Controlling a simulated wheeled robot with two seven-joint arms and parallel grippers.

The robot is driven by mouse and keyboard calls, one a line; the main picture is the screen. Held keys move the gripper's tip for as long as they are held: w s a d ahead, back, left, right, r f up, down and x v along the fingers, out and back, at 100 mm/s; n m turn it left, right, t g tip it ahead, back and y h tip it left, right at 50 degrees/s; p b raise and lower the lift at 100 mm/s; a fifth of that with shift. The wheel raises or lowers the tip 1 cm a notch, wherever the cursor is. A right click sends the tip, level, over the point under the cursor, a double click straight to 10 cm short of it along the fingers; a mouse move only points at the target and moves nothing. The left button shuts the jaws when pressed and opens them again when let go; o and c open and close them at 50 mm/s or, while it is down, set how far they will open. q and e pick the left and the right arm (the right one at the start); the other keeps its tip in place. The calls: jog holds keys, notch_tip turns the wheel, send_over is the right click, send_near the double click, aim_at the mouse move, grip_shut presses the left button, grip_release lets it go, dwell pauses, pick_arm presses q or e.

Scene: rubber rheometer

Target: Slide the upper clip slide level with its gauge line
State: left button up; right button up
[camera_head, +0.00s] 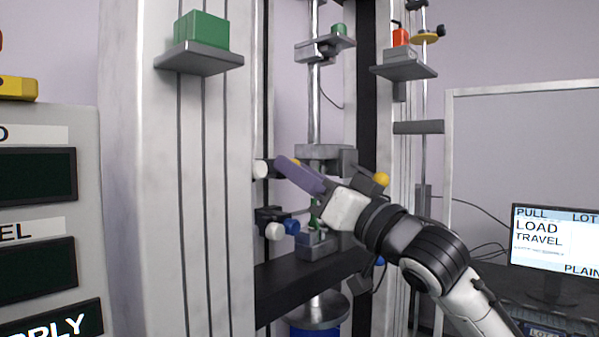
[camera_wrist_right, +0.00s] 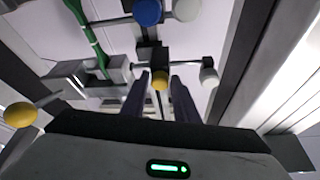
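The upper clip slide shows as a dark block with a white knob (camera_head: 261,169) and a yellow knob (camera_head: 294,162), partly covered by my right gripper (camera_head: 300,176). In the wrist view, the right gripper's fingers (camera_wrist_right: 160,100) are apart, one on each side of the yellow knob (camera_wrist_right: 160,80), with a visible gap on both sides. The white knob (camera_wrist_right: 209,77) is just outside the fingers. A lower slide (camera_head: 268,214) carries a blue and a white knob. The green specimen strip (camera_wrist_right: 88,36) runs beside the slides; I cannot make out its gauge line clearly. My left gripper is out of view.
Grey clamps hold the specimen; the upper clamp (camera_head: 325,155) is close behind my gripper. A yellow ball handle (camera_head: 381,178) projects at its right. Tall frame columns (camera_head: 150,200) flank the space. A green block (camera_head: 201,30) sits on a shelf; a monitor (camera_head: 555,240) stands right.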

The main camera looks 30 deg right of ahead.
jog(key=shift+f+b, duration=1.85)
jog(key=shift+f, duration=0.7)
grip_shut()
jog(key=shift+r, duration=0.15)
jog(key=o, duration=1)
grip_release()
jog(key=b+v, duration=0.3)
jog(key=v, duration=0.7)
jog(key=shift+s+b, duration=0.2)
jog(key=shift+b, duration=0.1)
